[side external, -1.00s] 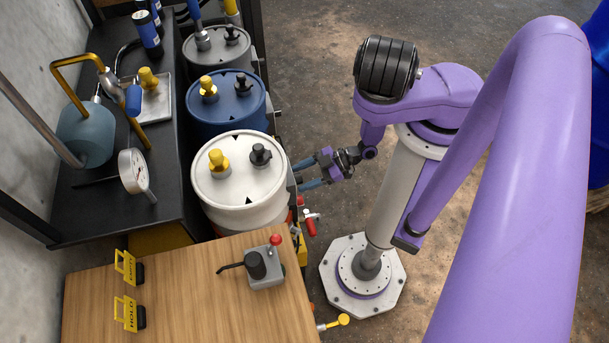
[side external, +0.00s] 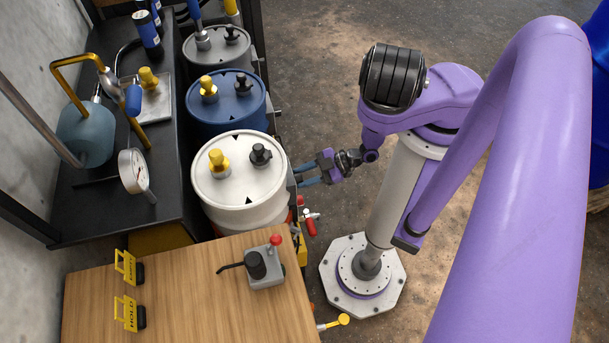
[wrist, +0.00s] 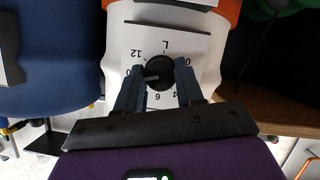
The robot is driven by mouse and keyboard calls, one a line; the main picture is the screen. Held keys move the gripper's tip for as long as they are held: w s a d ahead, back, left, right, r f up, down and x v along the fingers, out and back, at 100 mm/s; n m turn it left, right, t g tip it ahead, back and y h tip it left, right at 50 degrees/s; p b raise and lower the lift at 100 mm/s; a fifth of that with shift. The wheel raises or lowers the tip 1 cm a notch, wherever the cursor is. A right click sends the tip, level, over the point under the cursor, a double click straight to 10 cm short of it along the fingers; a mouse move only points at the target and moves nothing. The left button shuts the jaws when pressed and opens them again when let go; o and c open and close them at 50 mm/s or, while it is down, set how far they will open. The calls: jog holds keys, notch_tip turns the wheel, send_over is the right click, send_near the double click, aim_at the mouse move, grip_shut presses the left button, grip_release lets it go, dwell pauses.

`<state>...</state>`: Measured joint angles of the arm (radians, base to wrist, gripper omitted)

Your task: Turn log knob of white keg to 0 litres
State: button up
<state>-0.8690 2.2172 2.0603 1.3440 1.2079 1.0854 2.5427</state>
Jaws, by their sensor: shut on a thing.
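The white keg (side external: 238,188) stands at the end of the row of drums, beside the wooden bench. In the wrist view its white side (wrist: 116,45) carries a log plate (wrist: 188,42) with an "L" mark and numbers, seen upside down. The black log knob (wrist: 159,72) sits on this plate. Its light pointer line points left and slightly down in the picture, near a partly covered number. My gripper (wrist: 158,68) is shut on the knob, one finger on each side. The fingers hide some numbers. In the side view my gripper (side external: 298,174) reaches the keg's right side.
A blue drum (side external: 226,103) and a grey drum (side external: 217,48) stand behind the keg. A wooden bench (side external: 185,300) with a lever box (side external: 264,267) is in front. Red-handled valve (side external: 310,226) hangs just below my gripper.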

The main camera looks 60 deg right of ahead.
jog(key=o, duration=1)
jog(key=shift+o, duration=0.2)
jog(key=v, duration=1.7)
jog(key=shift+s, duration=0.25)
jog(key=shift+d+r, duration=0.1)
